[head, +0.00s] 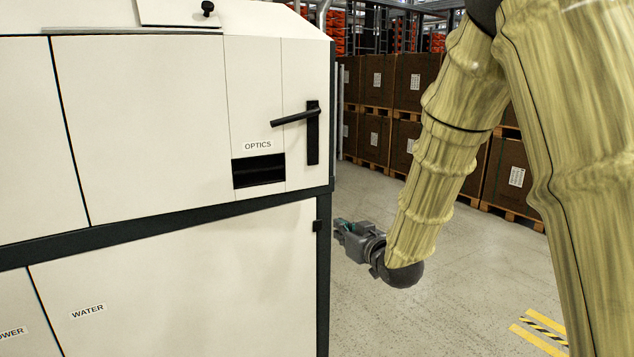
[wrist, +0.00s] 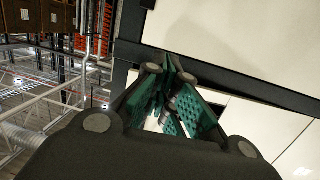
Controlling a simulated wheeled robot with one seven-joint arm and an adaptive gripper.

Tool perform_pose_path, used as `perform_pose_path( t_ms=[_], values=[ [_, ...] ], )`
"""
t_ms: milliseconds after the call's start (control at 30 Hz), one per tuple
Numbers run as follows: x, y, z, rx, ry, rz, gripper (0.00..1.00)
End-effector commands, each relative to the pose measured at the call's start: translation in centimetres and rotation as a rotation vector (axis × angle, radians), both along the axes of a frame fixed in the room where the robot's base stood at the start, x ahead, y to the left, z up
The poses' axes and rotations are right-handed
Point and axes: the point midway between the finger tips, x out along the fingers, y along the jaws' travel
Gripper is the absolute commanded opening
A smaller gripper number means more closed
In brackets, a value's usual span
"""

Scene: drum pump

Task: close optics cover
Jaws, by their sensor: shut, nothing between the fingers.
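The optics cover (head: 256,110) is a narrow pale panel labelled OPTICS on the upper right of the white machine. It looks flush with the panels around it. A dark slot (head: 259,171) lies below the label. A black lever handle (head: 296,118) sits to the right of it, with its arm pointing left. My gripper (head: 342,230) is shut and empty, to the right of the machine's dark right edge and below the slot's level. The wrist view shows its green-padded fingers (wrist: 172,90) together, with the machine's panels behind them. The fingers look apart from the machine.
The machine's dark frame (head: 150,226) runs under the upper panels. A lower door labelled WATER (head: 190,285) is below it. Stacked brown crates (head: 412,82) on pallets stand behind my arm. Grey floor (head: 440,300) is open to the right, with a yellow-black floor marking (head: 540,335).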

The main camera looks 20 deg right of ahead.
Motion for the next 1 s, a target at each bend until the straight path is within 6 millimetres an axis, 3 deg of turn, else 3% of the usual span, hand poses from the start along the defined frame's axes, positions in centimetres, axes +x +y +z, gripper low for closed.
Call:
perform_pose_path(
  t_ms=[33, 100, 300, 567, 1000],
  values=[
    [0.3, -0.1, 2.4, 0.000, -0.040, 0.006, 0.00],
    [0.5, -0.3, 4.9, 0.001, -0.083, 0.014, 0.00],
    [0.8, -0.3, 8.4, 0.002, -0.142, 0.028, 0.00],
    [2.8, 0.1, 8.9, 0.000, -0.145, 0.029, 0.00],
    [8.8, 1.5, 8.9, 0.000, -0.144, 0.029, 0.00]
  ],
)
